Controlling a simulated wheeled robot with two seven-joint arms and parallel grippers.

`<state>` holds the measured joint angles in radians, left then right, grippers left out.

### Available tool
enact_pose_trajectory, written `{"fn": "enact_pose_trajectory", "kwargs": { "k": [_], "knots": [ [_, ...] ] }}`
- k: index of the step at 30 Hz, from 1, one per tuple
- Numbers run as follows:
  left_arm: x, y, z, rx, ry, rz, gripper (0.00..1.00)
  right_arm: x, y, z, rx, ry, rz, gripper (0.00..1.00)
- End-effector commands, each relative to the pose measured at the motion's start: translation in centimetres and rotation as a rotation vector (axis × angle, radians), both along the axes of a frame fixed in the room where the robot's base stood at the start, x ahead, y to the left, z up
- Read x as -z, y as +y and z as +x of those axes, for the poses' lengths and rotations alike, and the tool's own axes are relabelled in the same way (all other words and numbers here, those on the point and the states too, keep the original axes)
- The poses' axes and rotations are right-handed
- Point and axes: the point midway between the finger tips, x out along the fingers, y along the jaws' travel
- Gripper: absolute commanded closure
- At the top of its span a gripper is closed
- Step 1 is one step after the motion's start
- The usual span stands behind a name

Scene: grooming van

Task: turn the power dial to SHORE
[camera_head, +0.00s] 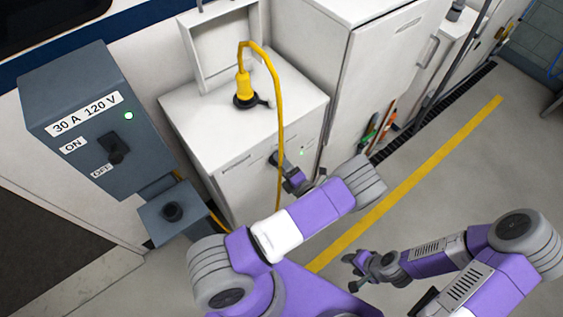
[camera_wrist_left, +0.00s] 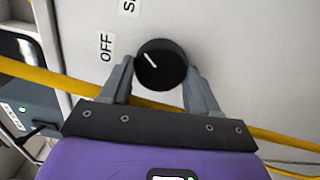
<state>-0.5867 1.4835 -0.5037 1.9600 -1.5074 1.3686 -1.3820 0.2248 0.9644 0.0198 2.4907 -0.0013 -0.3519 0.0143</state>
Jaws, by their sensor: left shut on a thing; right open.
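The power dial (camera_wrist_left: 160,66) is a round black knob with a white pointer line on a white panel, seen in the left wrist view. Its pointer aims toward the upper left, between the label OFF (camera_wrist_left: 107,46) and a partly cut-off label beginning with S (camera_wrist_left: 129,7). My left gripper (camera_wrist_left: 160,80) is shut on the dial, one finger on each side. In the head view the left gripper (camera_head: 283,163) is at the front of the white cabinet (camera_head: 240,185), and the dial is mostly hidden. My right gripper (camera_head: 365,272) is open and empty above the floor at lower right.
A yellow cable (camera_head: 281,110) runs from a plug (camera_head: 243,88) on the cabinet top down past my left gripper. A grey power box (camera_head: 95,125) with a lit green light and ON/OFF switch stands at left. Floor around the yellow stripe (camera_head: 420,180) is clear.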

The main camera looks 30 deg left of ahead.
Motion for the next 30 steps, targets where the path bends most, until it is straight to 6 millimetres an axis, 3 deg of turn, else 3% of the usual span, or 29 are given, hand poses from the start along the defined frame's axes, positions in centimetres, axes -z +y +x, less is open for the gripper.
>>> {"fn": "enact_pose_trajectory", "kwargs": {
  "k": [23, 24, 28, 30],
  "knots": [
    [0.00, 0.02, -0.05, -0.001, 0.105, 0.042, 0.70, -0.46, 0.00, 0.00, 0.000, 0.000, 0.000, 0.52],
    [0.00, 0.02, -0.05, -0.001, 0.104, 0.043, 0.38, -0.46, 0.00, 0.00, 0.000, 0.000, 0.000, 0.52],
    [0.00, 0.02, -0.04, 0.000, 0.103, 0.043, 0.18, -0.46, 0.00, 0.00, 0.000, 0.000, 0.000, 0.52],
    [-0.01, 0.01, -0.03, 0.000, 0.103, 0.042, 0.14, -0.46, 0.00, 0.00, 0.000, 0.000, 0.000, 0.52]
  ]
}}
